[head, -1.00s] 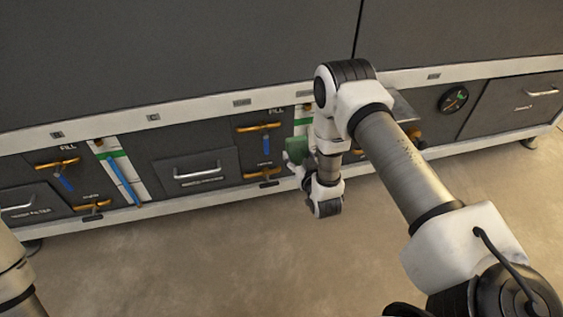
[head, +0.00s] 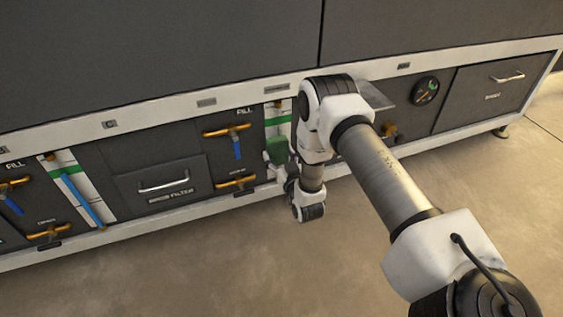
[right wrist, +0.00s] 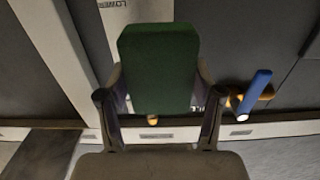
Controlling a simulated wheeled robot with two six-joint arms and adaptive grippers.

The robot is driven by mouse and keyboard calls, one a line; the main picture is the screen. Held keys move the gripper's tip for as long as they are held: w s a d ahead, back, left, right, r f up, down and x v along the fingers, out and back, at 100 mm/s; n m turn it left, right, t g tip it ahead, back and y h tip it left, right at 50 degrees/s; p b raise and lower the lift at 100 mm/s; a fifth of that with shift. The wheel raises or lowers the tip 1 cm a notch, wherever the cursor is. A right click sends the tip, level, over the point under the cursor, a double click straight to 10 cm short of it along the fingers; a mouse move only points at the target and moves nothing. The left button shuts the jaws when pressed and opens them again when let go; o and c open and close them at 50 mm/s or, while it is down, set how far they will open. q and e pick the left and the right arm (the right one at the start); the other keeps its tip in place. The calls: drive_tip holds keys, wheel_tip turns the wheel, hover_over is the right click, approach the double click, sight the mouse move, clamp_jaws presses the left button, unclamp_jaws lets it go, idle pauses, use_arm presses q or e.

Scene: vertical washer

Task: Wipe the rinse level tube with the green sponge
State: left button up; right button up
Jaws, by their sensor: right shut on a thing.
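My right gripper (head: 280,160) is shut on the green sponge (head: 277,147), low at the machine's front. In the right wrist view the sponge (right wrist: 158,68) stands upright between the two fingers (right wrist: 158,100). It is in front of a white level panel (head: 278,112), whose upper part and green band show in the head view. The panel (right wrist: 145,12) also shows behind the sponge in the right wrist view. Any tube there is hidden by the sponge and arm, and I cannot tell whether the sponge touches it. My left gripper is out of view.
Another white panel with a blue tube (head: 82,200) is at the left. Orange valves with blue handles (head: 236,147) stick out left of the sponge. A grey tray or plate (head: 375,97) juts out right of my arm. The floor (head: 190,270) in front is clear.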

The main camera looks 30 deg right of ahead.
drive_tip(key=shift+b+x, duration=0.3)
drive_tip(key=shift+x, duration=0.6)
idle(0.5)
